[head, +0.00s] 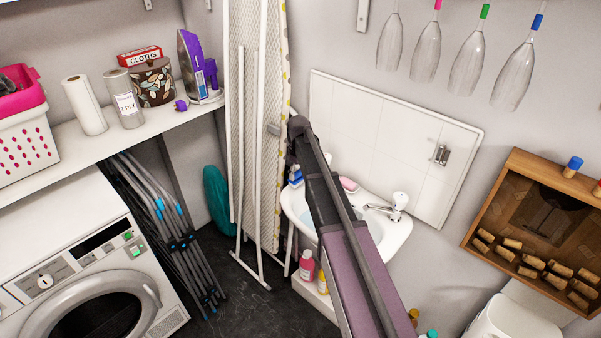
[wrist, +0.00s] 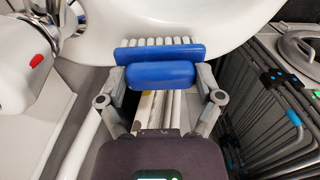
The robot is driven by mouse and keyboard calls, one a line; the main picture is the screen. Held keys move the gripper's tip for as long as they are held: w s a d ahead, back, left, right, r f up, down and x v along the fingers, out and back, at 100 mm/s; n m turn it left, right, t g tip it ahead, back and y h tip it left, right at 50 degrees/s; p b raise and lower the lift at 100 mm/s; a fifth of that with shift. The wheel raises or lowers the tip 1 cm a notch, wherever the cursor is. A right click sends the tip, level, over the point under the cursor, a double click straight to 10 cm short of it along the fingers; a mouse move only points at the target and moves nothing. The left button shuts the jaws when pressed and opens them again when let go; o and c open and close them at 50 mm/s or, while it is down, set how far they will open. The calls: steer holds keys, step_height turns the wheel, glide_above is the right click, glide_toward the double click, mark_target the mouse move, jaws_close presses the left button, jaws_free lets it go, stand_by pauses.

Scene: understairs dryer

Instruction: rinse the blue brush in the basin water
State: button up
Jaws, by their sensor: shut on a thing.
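The blue brush (wrist: 160,74), with a row of white bristles, is held across my gripper (wrist: 162,80), whose fingers are shut on it from both sides. Its bristles point toward the white basin (wrist: 200,20), overlapping its outer side in the wrist view. I cannot tell whether they touch it. In the head view the basin (head: 397,232) is partly covered by my arm, with some pale blue water (head: 336,214) showing. A blue and white bit of the brush (head: 296,179) shows left of my arm, by the basin's left edge. My gripper is mostly hidden there.
A tap (head: 392,206) and pink soap (head: 348,184) sit on the basin's back rim. The ironing board (head: 262,130) stands close at the left. Bottles (head: 306,265) stand below the basin. A folded drying rack (wrist: 275,110) shows at the right in the wrist view.

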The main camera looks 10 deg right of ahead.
steer(key=shift+f+b, duration=0.4)
steer(key=o, duration=0.8)
steer(key=shift+c, duration=0.2)
steer(key=shift+r, duration=0.1)
